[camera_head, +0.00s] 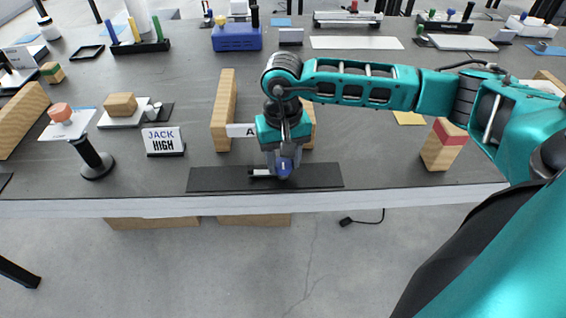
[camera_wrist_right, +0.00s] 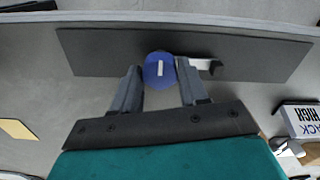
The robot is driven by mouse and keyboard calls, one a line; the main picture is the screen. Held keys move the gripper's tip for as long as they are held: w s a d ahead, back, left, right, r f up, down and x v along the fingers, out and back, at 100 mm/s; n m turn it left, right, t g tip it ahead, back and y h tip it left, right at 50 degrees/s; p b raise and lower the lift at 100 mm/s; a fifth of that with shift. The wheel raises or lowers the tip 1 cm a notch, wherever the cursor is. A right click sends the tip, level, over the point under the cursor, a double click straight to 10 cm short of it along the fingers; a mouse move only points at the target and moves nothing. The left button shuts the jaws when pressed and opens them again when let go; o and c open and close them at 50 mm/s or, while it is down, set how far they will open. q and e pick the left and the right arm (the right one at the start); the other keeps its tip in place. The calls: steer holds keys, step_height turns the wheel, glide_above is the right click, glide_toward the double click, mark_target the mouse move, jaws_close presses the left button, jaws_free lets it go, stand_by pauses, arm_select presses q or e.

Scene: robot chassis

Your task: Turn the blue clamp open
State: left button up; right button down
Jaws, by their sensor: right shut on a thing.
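The blue clamp (camera_head: 285,167) stands on a black mat (camera_head: 215,179) at the table's front edge. In the right wrist view its round blue top (camera_wrist_right: 158,68) shows a short white mark, and a white arm with a black end (camera_wrist_right: 200,64) sticks out to its right. My right gripper (camera_head: 284,160) points down over the clamp, with one finger on each side, shut on it. Both fingers also show in the right wrist view (camera_wrist_right: 160,82). The clamp's lower part is hidden. My left gripper is not in view.
Two wooden blocks (camera_head: 223,110) flank my right wrist, with a white label between them. A JACK HIGH sign (camera_head: 164,140) and a black post (camera_head: 93,158) stand to the left. A red-topped wooden block (camera_head: 444,145) stands to the right. The mat's right end is clear.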

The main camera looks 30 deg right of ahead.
mark_target(282, 162)
steer(key=c, duration=0.6)
jaws_free()
step_height(282, 162, up, 13)
steer(key=shift+p, duration=0.4)
